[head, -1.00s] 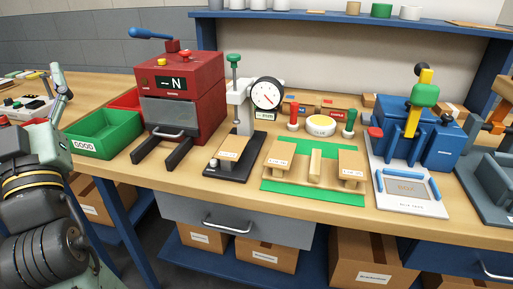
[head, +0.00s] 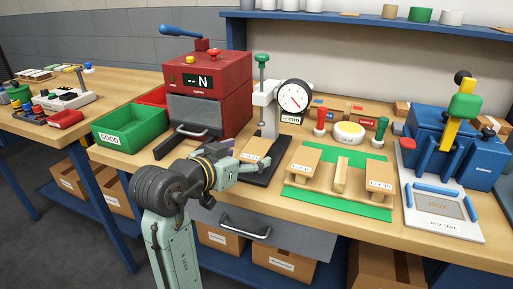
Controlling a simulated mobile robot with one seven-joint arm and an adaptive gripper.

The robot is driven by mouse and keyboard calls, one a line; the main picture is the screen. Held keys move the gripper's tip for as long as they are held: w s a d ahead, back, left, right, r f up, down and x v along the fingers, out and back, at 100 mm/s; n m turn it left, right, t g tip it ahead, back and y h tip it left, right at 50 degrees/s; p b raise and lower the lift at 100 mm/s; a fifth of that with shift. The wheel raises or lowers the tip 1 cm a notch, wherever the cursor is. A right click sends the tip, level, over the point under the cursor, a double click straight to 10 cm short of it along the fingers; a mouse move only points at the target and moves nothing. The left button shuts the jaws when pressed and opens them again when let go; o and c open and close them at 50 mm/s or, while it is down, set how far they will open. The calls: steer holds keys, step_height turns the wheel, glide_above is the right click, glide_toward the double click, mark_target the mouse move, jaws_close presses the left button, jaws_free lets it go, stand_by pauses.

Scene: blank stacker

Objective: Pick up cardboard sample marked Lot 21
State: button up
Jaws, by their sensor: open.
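Several small cardboard samples with white labels are in the head view; the lot numbers are too small to read. One sample (head: 256,149) lies on the black base of the dial gauge (head: 294,97). Another sample (head: 305,157) is on the left of the green mat (head: 345,207), and a third sample (head: 379,169) is on its right. My gripper (head: 257,172) is open in front of the gauge base, close to the sample there, and seems empty. My gripper and arm hide part of the gauge base; contact cannot be told.
A red machine (head: 209,92) with two black front arms stands behind my arm. A green bin marked GOOD (head: 127,138) is to its left. A wooden block (head: 341,176) stands between the mat's samples. A blue lever press (head: 455,145) is at right. The drawer front (head: 265,229) is below.

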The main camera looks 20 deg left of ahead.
mark_target(257, 148)
steer(key=p+x, duration=0.1)
steer(key=x, duration=0.4)
steer(key=shift+w+r, duration=0.1)
steer(key=shift+r, duration=0.1)
steer(key=shift+c, duration=0.2)
steer(key=c, duration=0.8)
steer(key=shift+r, duration=0.15)
steer(key=shift+c, duration=0.2)
